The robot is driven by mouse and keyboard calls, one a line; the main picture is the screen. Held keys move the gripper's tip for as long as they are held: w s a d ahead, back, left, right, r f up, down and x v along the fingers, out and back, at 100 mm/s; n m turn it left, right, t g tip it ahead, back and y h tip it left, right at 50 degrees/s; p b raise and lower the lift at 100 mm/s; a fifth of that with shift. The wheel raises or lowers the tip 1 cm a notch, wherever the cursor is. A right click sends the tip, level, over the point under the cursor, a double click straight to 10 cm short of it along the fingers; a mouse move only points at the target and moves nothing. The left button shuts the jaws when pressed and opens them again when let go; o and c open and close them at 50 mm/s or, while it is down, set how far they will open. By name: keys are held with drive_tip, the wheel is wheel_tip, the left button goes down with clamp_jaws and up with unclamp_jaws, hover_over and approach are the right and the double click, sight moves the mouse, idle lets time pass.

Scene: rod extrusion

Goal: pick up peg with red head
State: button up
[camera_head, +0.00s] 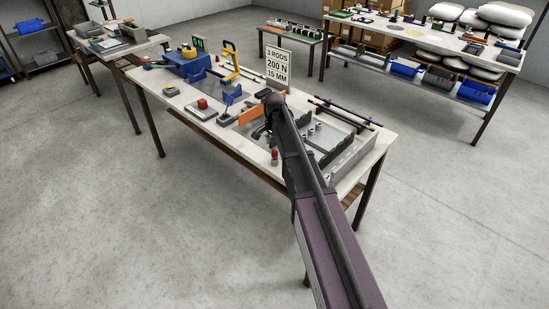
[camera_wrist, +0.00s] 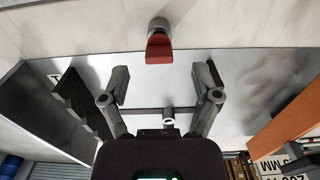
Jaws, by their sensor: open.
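A peg with a red head (camera_head: 274,154) stands near the front edge of the workbench, by the metal tray. In the wrist view the same peg with the red head (camera_wrist: 159,47) shows at the top middle, its red part nearest the fingers and a grey round part beyond. My gripper (camera_wrist: 162,70) is open and empty. Its two fingers lie left and right of the peg's line in the picture, and the peg is apart from them, beyond the tips. In the head view my gripper (camera_head: 259,132) is over the bench and partly hidden by my arm.
A metal tray (camera_head: 345,160) with dark notched racks and small grey pegs (camera_head: 311,131) lies right of my gripper. An orange plate (camera_head: 252,113) stands close to its left. Behind is a sign (camera_head: 278,66) reading "3 RODS 200 N 15 MM". Dark rods (camera_head: 345,113) lie at the back right.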

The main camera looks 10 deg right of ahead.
sight(275, 150)
idle(0.3)
drive_tip(key=shift+f+b, duration=2.6)
drive_tip(key=shift+b, duration=0.05)
clamp_jaws()
